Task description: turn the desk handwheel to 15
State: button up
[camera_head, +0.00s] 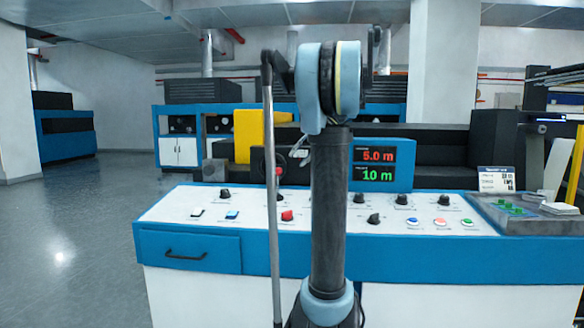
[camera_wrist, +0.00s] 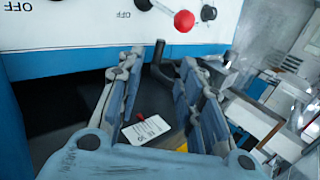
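My gripper (camera_wrist: 165,95) shows in the wrist view with its two blue-grey fingers apart, beside the blue edge of the control desk (camera_wrist: 60,62). A dark upright grip and a curved dark bar, apparently part of the handwheel (camera_wrist: 158,52), show between and behind the fingers. I cannot tell whether they touch. A white label (camera_wrist: 146,130) with a small red mark lies lower between the fingers. In the head view my arm hides most of this area, and a dark unit (camera_head: 262,163) stands left of the arm. The display (camera_head: 374,165) reads 5.0 m in red and 10 m in green.
The white panel carries a red knob (camera_head: 287,216), several black knobs, and coloured buttons (camera_head: 440,222). A closed drawer (camera_head: 190,252) is at the front left. A yellow machine part (camera_head: 250,135) stands behind. The floor at the left (camera_head: 70,220) is clear.

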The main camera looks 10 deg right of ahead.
aim_at(271, 168)
jog(key=shift+s+d+r, duration=0.15)
jog(key=shift+d+r, duration=0.25)
jog(key=shift+r, duration=0.1)
jog(key=c, duration=0.7)
jog(key=shift+m, duration=0.3)
grip_shut()
jog(key=f+m+h, duration=0.1)
jog(key=f+m, duration=0.1)
jog(key=m, duration=0.3)
jog(key=w+a+f+m+g+h, duration=0.1)
jog(key=f+m, duration=0.1)
jog(key=m, duration=0.4)
jog(key=f+m+h, duration=0.2)
jog(key=m, duration=0.4)
jog(key=shift+w+a+f, duration=0.25)
jog(key=shift+a, duration=0.05)
jog(key=shift+w+a+f, duration=0.25)
jog(key=shift+a+f, duration=0.1)
jog(key=shift+a, duration=0.3)
jog(key=shift+w+a+f, duration=0.2)
jog(key=shift+a+f, duration=0.1)
jog(key=shift+a, duration=0.3)
jog(key=shift+w+a+f, duration=0.1)
jog(key=shift+a+f, duration=0.1)
jog(key=shift+a, duration=0.2)
